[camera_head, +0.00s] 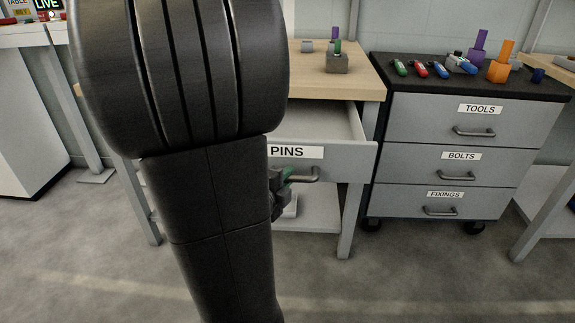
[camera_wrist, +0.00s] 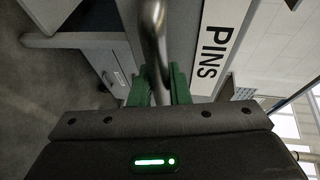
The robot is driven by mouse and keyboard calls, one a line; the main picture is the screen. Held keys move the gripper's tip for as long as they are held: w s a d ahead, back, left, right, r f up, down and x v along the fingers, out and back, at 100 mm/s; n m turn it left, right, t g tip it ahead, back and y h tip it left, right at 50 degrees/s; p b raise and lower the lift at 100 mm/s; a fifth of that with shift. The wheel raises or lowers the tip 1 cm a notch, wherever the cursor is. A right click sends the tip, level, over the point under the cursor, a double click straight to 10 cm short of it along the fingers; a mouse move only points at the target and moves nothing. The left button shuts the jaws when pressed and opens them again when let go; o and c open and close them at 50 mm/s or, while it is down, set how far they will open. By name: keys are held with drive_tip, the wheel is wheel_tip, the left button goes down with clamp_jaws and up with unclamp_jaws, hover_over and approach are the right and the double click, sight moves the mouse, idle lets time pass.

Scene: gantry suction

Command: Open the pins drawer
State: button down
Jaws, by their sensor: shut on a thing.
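The pins drawer (camera_head: 343,160) is a grey drawer under a wood-topped bench, with a white PINS label (camera_head: 287,152). It stands partly open, its inside showing behind the front panel. Its metal bar handle (camera_head: 303,174) is on the front, and the handle also shows in the wrist view (camera_wrist: 152,35). My gripper (camera_head: 284,175) is at the handle, partly hidden behind my arm. In the wrist view my gripper's green fingers (camera_wrist: 159,86) are shut on the handle, one on each side. The left part of the drawer is hidden by my arm.
A wheeled grey cabinet (camera_head: 452,150) with TOOLS, BOLTS and FIXINGS drawers stands just right of the bench. Small tools lie on its black top. The floor (camera_head: 400,285) in front is clear.

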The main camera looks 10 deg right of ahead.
drive_tip(key=shift+s+a, duration=0.2)
drive_tip(key=shift+s, duration=0.5)
drive_tip(key=shift+s+a, duration=0.2)
drive_tip(key=shift+s, duration=0.45)
drive_tip(key=c, duration=1.4)
unclamp_jaws()
drive_tip(key=shift+p+v, duration=1.45)
drive_tip(key=shift+v, duration=5.4)
drive_tip(key=shift+w, duration=0.1)
